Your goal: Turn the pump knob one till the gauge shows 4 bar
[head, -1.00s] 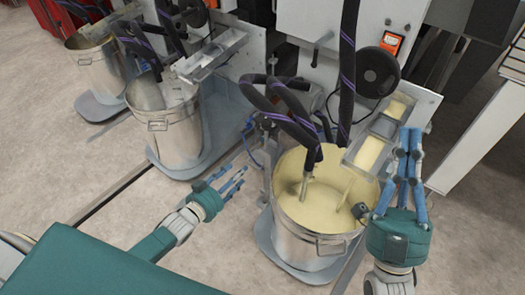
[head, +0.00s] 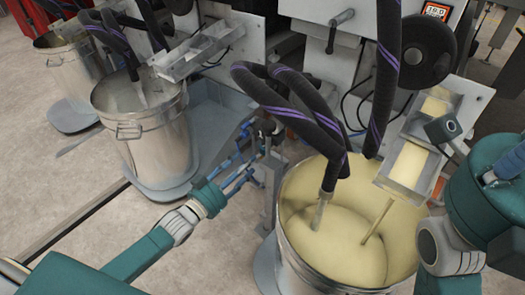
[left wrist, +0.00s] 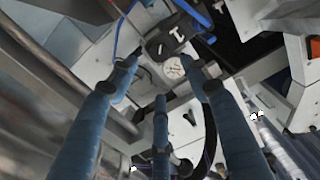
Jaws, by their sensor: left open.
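In the left wrist view a black knob with a pale T-shaped mark (left wrist: 172,40) sits beyond my fingertips. A small white round gauge (left wrist: 173,68) is just below it; its reading is too small to tell. My left gripper (left wrist: 160,75) is open and empty, its blue fingers spread around the line to the gauge. In the head view my left gripper (head: 248,174) points right at the dark pump fittings (head: 264,127) beside the cream-filled bucket, apart from the knob as far as I see. My right gripper (head: 505,168) is partly cut off at the right edge.
The metal bucket of cream liquid (head: 300,250) stands right of my left gripper, with dark hoses (head: 285,105) above it. An emptier bucket (head: 150,140) stands to the left. An orange display (head: 437,11) is at the upper right.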

